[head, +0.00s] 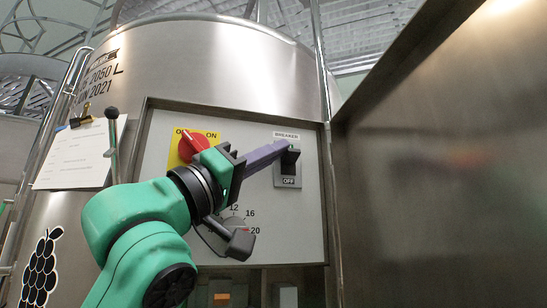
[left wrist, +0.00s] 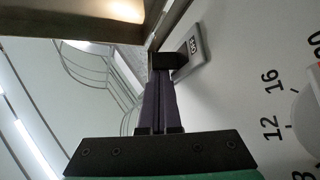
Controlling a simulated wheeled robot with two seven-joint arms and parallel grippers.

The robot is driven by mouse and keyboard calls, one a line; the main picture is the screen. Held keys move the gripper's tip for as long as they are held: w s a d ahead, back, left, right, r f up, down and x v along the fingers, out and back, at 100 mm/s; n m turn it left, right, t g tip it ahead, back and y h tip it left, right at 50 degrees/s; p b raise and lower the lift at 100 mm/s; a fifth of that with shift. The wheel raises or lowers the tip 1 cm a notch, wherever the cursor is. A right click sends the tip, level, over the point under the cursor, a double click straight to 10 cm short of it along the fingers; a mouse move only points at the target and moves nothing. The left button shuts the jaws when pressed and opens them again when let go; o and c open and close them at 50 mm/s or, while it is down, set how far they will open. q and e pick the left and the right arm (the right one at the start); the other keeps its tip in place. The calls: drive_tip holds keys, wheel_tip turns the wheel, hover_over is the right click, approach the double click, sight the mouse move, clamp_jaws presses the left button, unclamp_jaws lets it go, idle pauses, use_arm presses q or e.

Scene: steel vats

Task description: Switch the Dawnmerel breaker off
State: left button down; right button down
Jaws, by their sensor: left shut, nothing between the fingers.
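The breaker (head: 289,161) is a black lever on a small grey plate at the right of the panel, with "BREAKER" above it and "OFF" below. The lever juts out from the plate; its exact setting is hard to tell. My left gripper (head: 281,147) is shut and empty, its purple fingers reaching right with the tips at the lever's upper part. In the left wrist view the shut fingers (left wrist: 159,90) end at the black lever (left wrist: 168,61), with the "OFF" plate (left wrist: 194,44) beyond. I cannot tell whether they touch. My right gripper is not in view.
The light grey panel (head: 308,225) also carries a red rotary switch (head: 193,143) on yellow and a numbered dial (head: 234,222). An open steel door (head: 440,180) stands close on the right. A clipboard (head: 73,158) hangs at left on the steel vat (head: 215,65).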

use_arm(q)
drive_tip(key=shift+s+d+f+b, duration=0.1)
drive_tip(key=shift+d+f+b, duration=0.05)
drive_tip(key=shift+f+b, duration=0.15)
drive_tip(key=b+v, duration=0.8)
drive_tip(key=v, duration=0.6)
drive_tip(key=shift+f, duration=0.15)
drive_tip(key=shift+a, duration=0.25)
